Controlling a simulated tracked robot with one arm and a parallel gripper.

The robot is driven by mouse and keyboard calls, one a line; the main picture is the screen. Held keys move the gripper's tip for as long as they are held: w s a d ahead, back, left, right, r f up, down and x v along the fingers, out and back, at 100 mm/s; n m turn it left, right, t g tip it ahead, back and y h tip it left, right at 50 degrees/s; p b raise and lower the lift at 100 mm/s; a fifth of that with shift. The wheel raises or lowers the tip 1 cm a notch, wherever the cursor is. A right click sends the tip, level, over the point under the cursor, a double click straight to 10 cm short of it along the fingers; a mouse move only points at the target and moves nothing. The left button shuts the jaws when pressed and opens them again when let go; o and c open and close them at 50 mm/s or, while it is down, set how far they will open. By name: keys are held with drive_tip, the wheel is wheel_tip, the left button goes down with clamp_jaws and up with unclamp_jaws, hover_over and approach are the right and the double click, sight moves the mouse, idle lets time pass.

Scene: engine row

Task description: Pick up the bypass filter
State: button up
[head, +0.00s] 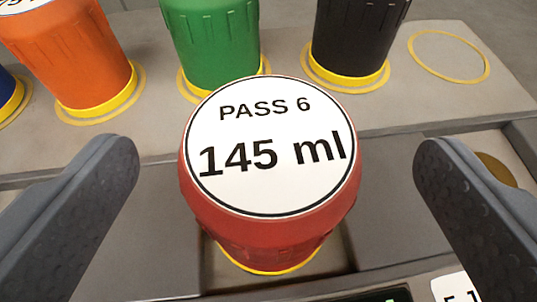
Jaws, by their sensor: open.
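A red canister (268,228) stands upright in the centre of the view, close to the camera. Its white round top label reads "PASS 6" and "145 ml". The word "bypass" is not readable on anything in view, so I cannot tell from lettering which canister is the bypass filter. My gripper (278,153) is open. One dark finger is left of the red canister and the other is right of it, with a gap on both sides. The canister's base sits in a square recess with a yellow ring, partly hidden by its body.
Orange (75,55), green (212,42) and black (357,35) canisters stand on yellow rings along a grey ledge (150,140) behind. A blue one (8,90) shows at the left edge. An empty yellow ring (449,56) is at back right. A dark display (375,296) lies at the bottom.

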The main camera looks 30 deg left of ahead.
drive_tip(key=shift+x, duration=2.55)
drive_tip(key=shift+a, duration=0.15)
drive_tip(key=c, duration=1.4)
